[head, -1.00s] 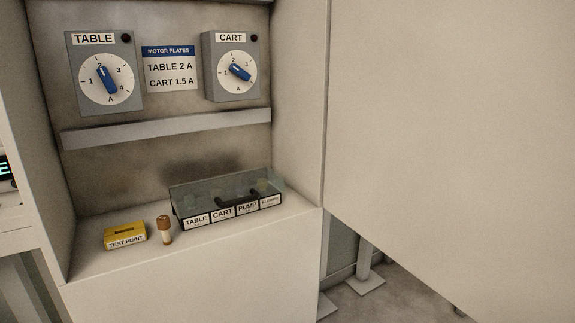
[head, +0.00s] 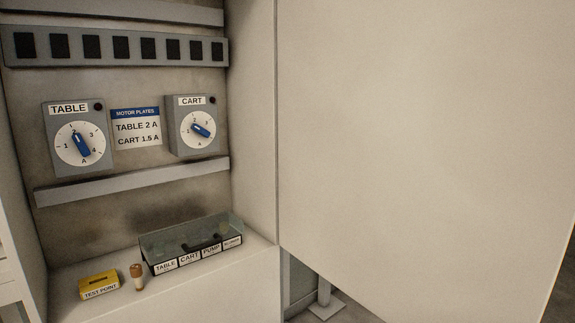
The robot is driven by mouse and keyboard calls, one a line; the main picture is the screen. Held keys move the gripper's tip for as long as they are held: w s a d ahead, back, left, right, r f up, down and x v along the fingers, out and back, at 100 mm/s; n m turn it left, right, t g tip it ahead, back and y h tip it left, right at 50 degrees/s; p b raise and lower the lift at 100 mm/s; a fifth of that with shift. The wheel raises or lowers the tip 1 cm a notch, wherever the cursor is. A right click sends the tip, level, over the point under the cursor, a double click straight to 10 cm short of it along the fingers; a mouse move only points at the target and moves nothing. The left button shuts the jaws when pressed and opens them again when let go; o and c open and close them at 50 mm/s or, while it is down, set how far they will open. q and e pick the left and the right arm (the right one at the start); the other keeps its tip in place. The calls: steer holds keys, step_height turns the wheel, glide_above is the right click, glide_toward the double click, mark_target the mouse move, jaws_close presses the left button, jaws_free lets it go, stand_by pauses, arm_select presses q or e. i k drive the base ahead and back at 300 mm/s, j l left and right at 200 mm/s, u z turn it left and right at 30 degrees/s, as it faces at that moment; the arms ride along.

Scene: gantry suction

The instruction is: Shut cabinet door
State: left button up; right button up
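The cabinet (head: 258,120) stands open on the left of the head view, with its inside showing. Its door (head: 425,150) is a large plain pale panel that fills the right of the view. The door is swung out from the cabinet's right edge. No handle shows on the part of the door in view. Neither of my grippers is in view.
Inside are the TABLE dial box (head: 79,138), the CART dial box (head: 192,127) and a motor plates sign (head: 136,128). On the ledge are a yellow test point block (head: 99,285), a small brown-capped cylinder (head: 137,277) and a labelled clear-lidded box (head: 192,245).

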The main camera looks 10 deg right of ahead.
mark_target(426, 149)
steer(key=k, duration=0.55)
steer(key=k+u, duration=0.4)
steer(key=k+j+u, duration=0.2)
steer(key=u, duration=0.2)
steer(key=l+u, duration=0.6)
steer(key=u, duration=0.15)
steer(key=k+l, duration=0.1)
steer(key=l, duration=1.55)
steer(key=k+l, duration=0.15)
steer(key=l, duration=1.55)
steer(key=k+l, duration=0.15)
steer(key=l, duration=0.7)
steer(key=k+l+u, duration=0.3)
